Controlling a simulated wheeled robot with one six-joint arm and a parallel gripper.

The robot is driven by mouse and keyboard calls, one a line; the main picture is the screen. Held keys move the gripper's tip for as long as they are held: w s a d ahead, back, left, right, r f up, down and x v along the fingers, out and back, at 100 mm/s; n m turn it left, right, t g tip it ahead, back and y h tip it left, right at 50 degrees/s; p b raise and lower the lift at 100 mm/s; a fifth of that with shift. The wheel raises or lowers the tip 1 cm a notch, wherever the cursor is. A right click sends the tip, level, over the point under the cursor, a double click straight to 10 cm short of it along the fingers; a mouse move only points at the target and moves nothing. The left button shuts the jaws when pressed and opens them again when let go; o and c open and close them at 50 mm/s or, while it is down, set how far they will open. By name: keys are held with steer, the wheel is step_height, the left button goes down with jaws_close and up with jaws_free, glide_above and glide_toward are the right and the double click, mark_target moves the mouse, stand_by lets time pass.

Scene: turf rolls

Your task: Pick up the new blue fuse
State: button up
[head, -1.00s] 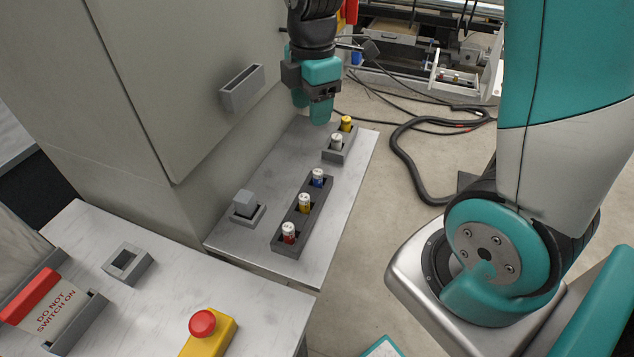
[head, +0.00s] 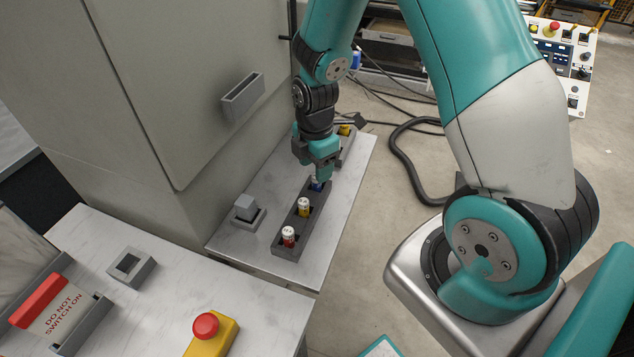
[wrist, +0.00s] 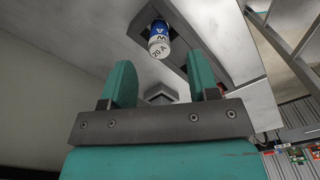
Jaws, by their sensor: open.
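The blue fuse (head: 316,184) stands upright in the far slot of a dark grey three-slot holder (head: 282,246) on the side shelf. Its upper part is partly covered by my gripper in the head view. In the wrist view, the blue fuse (wrist: 158,38) shows a white end marked 20 A and a blue band, beyond my fingertips and sideways between them. My gripper (head: 318,172) is open and empty, pointing down just above the blue fuse; its two teal fingers also show in the wrist view (wrist: 162,80). Whether a finger touches the fuse cannot be told.
A yellow fuse (head: 304,206) and a red fuse (head: 288,236) stand in the same holder. A small grey block (head: 246,206) sits left of it. The grey cabinet (head: 190,110) walls the shelf's left side.

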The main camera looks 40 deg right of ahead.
mark_target(317, 185)
steer(key=shift+d+f+p, duration=0.1)
steer(key=shift+f+p, duration=0.3)
steer(key=shift+f, duration=1.55)
steer(key=shift+c, duration=0.5)
steer(key=c, duration=0.9)
steer(key=shift+r, duration=0.2)
